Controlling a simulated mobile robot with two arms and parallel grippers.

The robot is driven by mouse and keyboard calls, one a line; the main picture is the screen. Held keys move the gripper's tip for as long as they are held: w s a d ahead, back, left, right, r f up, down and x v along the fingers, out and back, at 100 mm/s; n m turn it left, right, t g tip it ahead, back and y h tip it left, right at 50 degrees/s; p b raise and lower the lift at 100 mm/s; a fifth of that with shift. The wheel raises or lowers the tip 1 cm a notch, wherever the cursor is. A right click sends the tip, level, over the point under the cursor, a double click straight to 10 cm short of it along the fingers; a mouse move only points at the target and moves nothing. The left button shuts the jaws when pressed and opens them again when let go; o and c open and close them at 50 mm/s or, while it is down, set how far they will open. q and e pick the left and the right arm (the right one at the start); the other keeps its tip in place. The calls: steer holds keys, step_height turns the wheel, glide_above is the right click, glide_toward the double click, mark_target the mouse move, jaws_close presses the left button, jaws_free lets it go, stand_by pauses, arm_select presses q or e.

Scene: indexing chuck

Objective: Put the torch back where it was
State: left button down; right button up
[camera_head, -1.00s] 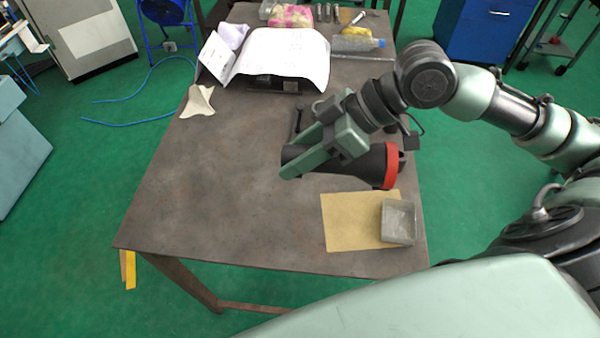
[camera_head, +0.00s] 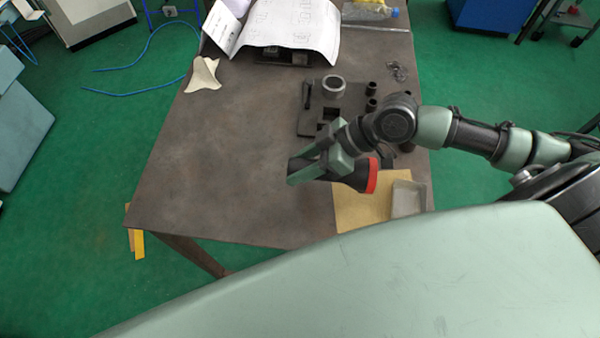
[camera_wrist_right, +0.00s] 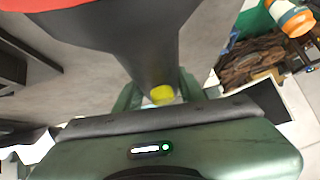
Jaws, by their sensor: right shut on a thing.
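The torch (camera_head: 352,175) is black with a red ring around its wide head. My right gripper (camera_head: 306,172) is shut around its body and holds it, head pointing right, over the front right part of the table. In the right wrist view the torch (camera_wrist_right: 135,35) fills the upper middle, with a yellow button near the gripper and part of the red ring at the top left. I cannot tell its exact height above the table. My left gripper is not in view.
Behind the torch a dark fixture (camera_head: 312,120) with a round ring (camera_head: 333,87) stands on the table (camera_head: 210,160). A tan sheet (camera_head: 360,212) and a grey tray (camera_head: 408,198) lie at the front right. Papers (camera_head: 290,28) and a cloth (camera_head: 203,74) lie farther back. The table's left part is clear.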

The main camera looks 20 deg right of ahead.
steer(key=shift+f, duration=0.4)
step_height(320, 180, down, 3)
steer(key=shift+r+p, duration=0.15)
steer(key=shift+p, duration=0.15)
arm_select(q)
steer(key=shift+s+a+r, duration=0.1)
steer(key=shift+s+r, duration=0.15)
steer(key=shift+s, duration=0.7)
arm_select(e)
steer(key=shift+f, duration=0.45)
steer(key=shift+f, duration=0.1)
steer(key=o, duration=1.2)
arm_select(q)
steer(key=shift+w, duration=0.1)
